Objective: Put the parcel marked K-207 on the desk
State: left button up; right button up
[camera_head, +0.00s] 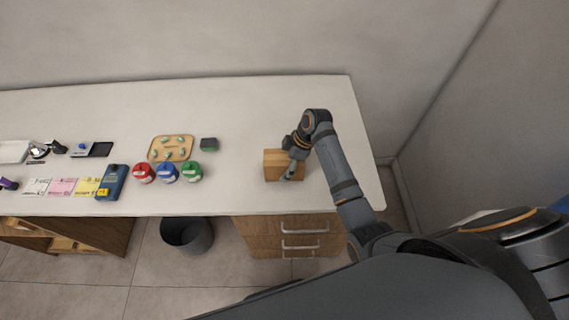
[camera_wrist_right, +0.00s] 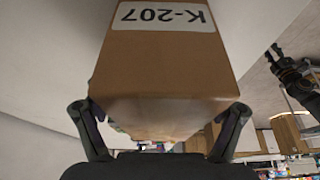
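The parcel marked K-207 is a brown cardboard box with a white label (camera_wrist_right: 166,17), read upside down in the right wrist view. In the head view the parcel (camera_head: 273,166) is at the right part of the white desk (camera_head: 235,105). My right gripper (camera_head: 289,172) reaches over it, and in the right wrist view its two fingers (camera_wrist_right: 160,125) press on opposite sides of the box. Whether the parcel's underside touches the desk is hidden.
Red (camera_head: 144,173), blue (camera_head: 167,173) and green (camera_head: 191,172) round containers stand left of the parcel. A wooden tray (camera_head: 170,141) and a small dark block (camera_head: 209,144) are behind them. A grey bin (camera_head: 187,236) stands on the floor. The desk around the parcel is clear.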

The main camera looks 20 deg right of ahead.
jog(key=shift+a, duration=0.15)
jog(key=shift+d+r, duration=0.3)
jog(key=shift+r, duration=0.3)
jog(key=b+v, duration=0.2)
jog(key=v, duration=0.8)
jog(key=shift+r, duration=0.15)
pick_arm(q)
jog(key=shift+w+a+f, duration=0.1)
jog(key=shift+w+f, duration=0.35)
jog(key=shift+f, duration=0.15)
jog(key=shift+w+a+f, duration=0.1)
jog(key=shift+w+f, duration=0.3)
jog(key=shift+f, duration=0.2)
pick_arm(e)
jog(key=shift+s+d+r, duration=0.1)
jog(key=shift+r, duration=0.25)
